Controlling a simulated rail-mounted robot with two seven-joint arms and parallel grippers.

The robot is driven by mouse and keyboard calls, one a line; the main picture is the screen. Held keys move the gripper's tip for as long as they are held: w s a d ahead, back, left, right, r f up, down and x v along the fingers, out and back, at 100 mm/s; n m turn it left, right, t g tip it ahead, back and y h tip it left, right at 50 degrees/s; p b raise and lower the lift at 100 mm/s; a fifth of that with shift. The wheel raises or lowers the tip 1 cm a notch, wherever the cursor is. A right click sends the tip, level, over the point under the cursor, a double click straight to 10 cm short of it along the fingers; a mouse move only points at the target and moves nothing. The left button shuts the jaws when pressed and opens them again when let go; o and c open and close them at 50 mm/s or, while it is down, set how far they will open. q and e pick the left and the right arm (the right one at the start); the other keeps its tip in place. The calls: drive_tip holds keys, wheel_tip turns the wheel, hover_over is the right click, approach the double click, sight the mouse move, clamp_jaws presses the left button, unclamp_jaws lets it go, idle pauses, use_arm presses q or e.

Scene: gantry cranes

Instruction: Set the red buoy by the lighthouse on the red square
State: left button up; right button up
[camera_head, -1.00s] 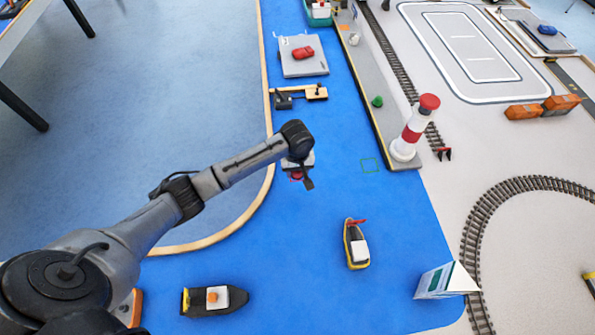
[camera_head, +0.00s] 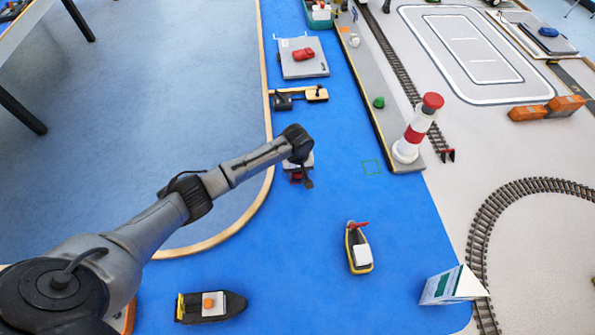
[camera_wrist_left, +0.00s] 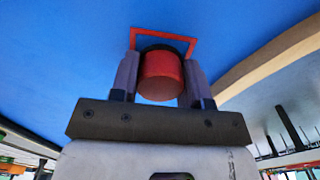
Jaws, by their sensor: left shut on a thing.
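My left gripper (camera_head: 299,172) is shut on the red buoy (camera_wrist_left: 162,76), a short red cylinder with a dark end. In the left wrist view the buoy sits between the two fingers. A red square outline (camera_wrist_left: 163,32) on the blue mat shows just behind the buoy. I cannot tell whether the buoy touches the mat. In the head view the arm mostly hides the buoy and square. The red and white lighthouse (camera_head: 413,135) stands on the grey quay, to the right of the gripper. My right gripper is not in view.
A yellow and black boat (camera_head: 359,250) and a black boat (camera_head: 211,306) are nearer. A small dock (camera_head: 300,97) and a grey platform with a red car (camera_head: 304,53) lie beyond the gripper. Open blue mat surrounds it.

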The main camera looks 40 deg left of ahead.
use_arm(q)
drive_tip(key=shift+f, duration=0.1)
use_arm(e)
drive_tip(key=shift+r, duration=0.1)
use_arm(q)
drive_tip(key=o, duration=0.9)
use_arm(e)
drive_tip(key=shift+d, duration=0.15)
use_arm(q)
wheel_tip(320, 180, up, 11)
drive_tip(key=p, duration=0.2)
drive_tip(key=shift+f+p, duration=0.1)
drive_tip(key=shift+p, duration=0.3)
drive_tip(key=shift+r, duration=0.8)
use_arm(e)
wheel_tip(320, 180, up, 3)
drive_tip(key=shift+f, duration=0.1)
